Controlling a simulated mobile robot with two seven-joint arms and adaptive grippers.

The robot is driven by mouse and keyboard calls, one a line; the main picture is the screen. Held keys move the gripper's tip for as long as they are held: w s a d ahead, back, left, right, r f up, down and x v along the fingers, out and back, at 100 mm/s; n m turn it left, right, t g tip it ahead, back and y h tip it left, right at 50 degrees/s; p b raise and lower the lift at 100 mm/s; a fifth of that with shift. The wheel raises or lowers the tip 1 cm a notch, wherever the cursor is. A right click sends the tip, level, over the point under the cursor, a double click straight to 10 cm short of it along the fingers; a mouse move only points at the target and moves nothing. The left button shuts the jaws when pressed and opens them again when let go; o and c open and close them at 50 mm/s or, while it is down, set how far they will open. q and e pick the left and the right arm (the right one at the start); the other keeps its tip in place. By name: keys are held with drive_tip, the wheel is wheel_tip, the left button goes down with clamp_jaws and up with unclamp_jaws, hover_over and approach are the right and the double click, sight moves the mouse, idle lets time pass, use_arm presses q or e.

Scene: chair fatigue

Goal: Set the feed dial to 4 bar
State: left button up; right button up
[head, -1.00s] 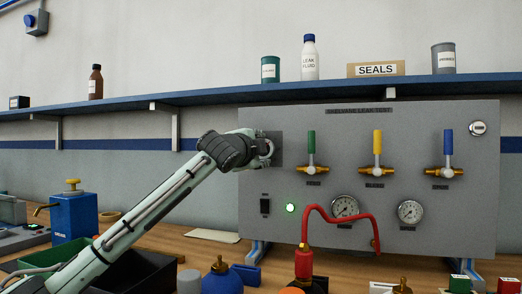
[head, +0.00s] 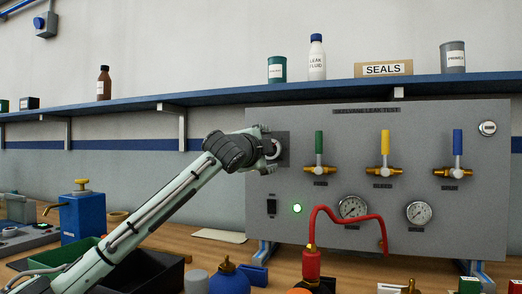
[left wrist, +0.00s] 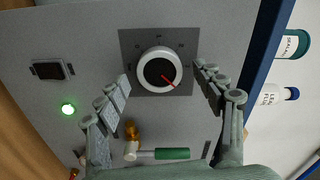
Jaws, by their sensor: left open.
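The feed dial (left wrist: 157,70) is a round knob with a white rim, a dark face and a red pointer, on a dark square plate (left wrist: 188,45) in the panel. In the left wrist view, the pointer aims to the lower right; the scale marks are too small to read. My left gripper (left wrist: 161,80) is open, its fingers on either side of the dial with gaps showing. In the head view, my left gripper (head: 267,149) is at the panel's left part and largely hides the dial; the plate (head: 285,150) shows behind it. My right gripper is out of view.
The grey panel (head: 350,235) carries green (head: 319,142), yellow (head: 385,142) and blue (head: 457,142) valve handles, two gauges, a green lamp (head: 297,208) and a red hose (head: 345,213). A shelf (head: 220,96) with bottles runs above. Bins and containers crowd the bench.

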use_arm(q)
drive_tip(key=v, duration=1.1)
drive_tip(key=shift+r, duration=0.1)
drive_tip(key=x, duration=1.2)
drive_tip(key=shift+s, duration=0.1)
drive_tip(key=n, duration=2.3)
drive_tip(key=shift+a, duration=0.15)
idle(0.5)
idle(0.4)
